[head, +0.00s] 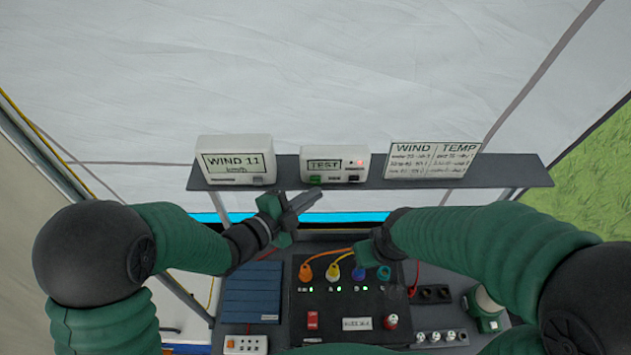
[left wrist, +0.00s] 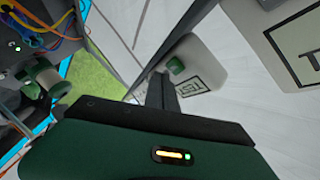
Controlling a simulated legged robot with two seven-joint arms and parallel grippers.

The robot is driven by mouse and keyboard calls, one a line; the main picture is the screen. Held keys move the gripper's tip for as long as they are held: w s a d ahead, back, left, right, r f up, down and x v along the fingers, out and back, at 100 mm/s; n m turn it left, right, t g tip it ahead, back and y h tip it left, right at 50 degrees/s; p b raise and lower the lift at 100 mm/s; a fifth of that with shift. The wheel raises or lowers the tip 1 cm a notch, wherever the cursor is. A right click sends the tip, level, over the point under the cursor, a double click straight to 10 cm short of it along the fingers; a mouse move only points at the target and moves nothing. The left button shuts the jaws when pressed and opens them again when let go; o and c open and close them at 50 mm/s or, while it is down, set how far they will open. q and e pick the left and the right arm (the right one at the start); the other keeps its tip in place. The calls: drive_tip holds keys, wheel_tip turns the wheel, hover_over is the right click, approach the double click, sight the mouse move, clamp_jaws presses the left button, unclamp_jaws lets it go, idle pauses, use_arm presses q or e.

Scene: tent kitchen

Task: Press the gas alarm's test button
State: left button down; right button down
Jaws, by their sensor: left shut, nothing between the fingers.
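The gas alarm (head: 336,160) is a white box with a TEST label and a lit red light, in the middle of the grey shelf. A green button (head: 315,180) is at its lower left and a black one at its lower right. My left gripper (head: 316,195) is shut and empty, its fingertips just below the green button; I cannot tell whether they touch. In the left wrist view the fingers (left wrist: 160,80) point up at a white box with a green button (left wrist: 176,66). My right gripper (head: 368,248) is over the panel, its fingers hidden.
A wind display (head: 235,160) stands left of the alarm and a WIND/TEMP board (head: 432,160) right of it on the shelf (head: 520,178). Below is a dark panel (head: 340,305) with coloured plugs and cables. White tent wall lies behind.

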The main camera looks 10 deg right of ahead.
use_arm(q)
drive_tip(key=shift+s, duration=0.1)
drive_tip(key=s, duration=0.2)
drive_tip(key=s+a+b, duration=0.1)
drive_tip(key=s, duration=0.1)
drive_tip(key=shift+s, duration=0.35)
idle(0.8)
